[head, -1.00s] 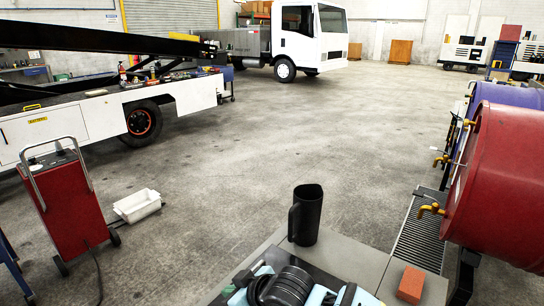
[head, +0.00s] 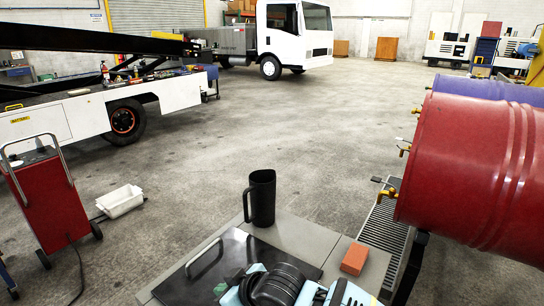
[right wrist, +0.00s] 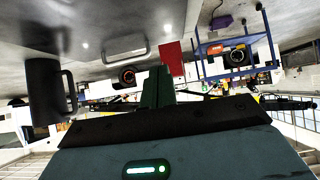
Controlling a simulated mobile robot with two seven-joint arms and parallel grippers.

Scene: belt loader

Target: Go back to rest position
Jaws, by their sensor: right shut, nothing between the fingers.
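My right gripper (right wrist: 157,88) shows in the right wrist view, its dark fingers together with nothing between them. Light-blue and black parts of my right arm show at the bottom middle of the head view, over the front of a grey worktop (head: 303,236); the fingertips cannot be made out there. My left gripper is in neither view.
A black jug (head: 262,198) stands upright on the worktop, beside a black panel with a metal handle (head: 204,258). An orange-brown block (head: 354,259) lies at right. A red drum (head: 465,175) is close at right. Open floor (head: 250,120) lies beyond; a white tub (head: 121,201) stands left.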

